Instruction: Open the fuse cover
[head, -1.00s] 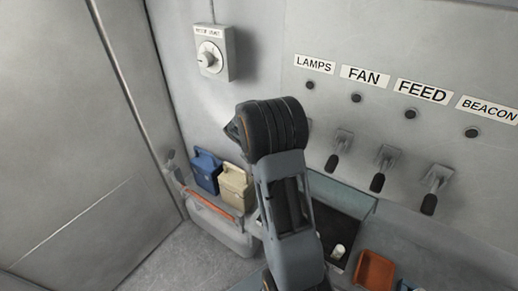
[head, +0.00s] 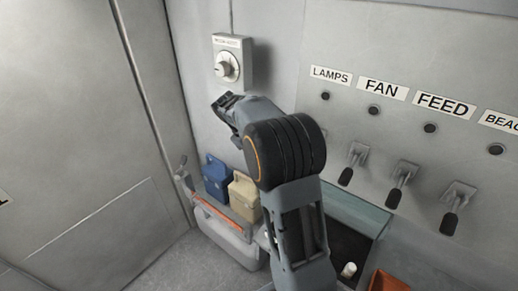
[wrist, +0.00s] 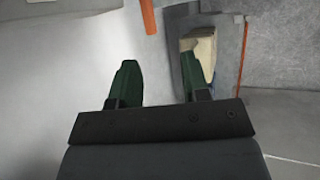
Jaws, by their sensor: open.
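I cannot make out anything marked as a fuse cover. A grey bin-like housing (head: 228,243) with an orange bar (head: 222,217) along its top sits low on the wall at left. My gripper (head: 228,101) is up near the wall, just below the white dial box (head: 232,62), with a gap in the picture between them. In the wrist view my gripper (wrist: 160,80) shows two green fingers spread apart with nothing between them. An orange piece (wrist: 147,15) shows beyond the fingers there, and another orange strip (wrist: 243,60) stands at right.
Toggle switches, such as the one under FAN (head: 402,180), line the right panel. A dark tray (head: 346,245) and an orange bin (head: 388,281) lie below them.

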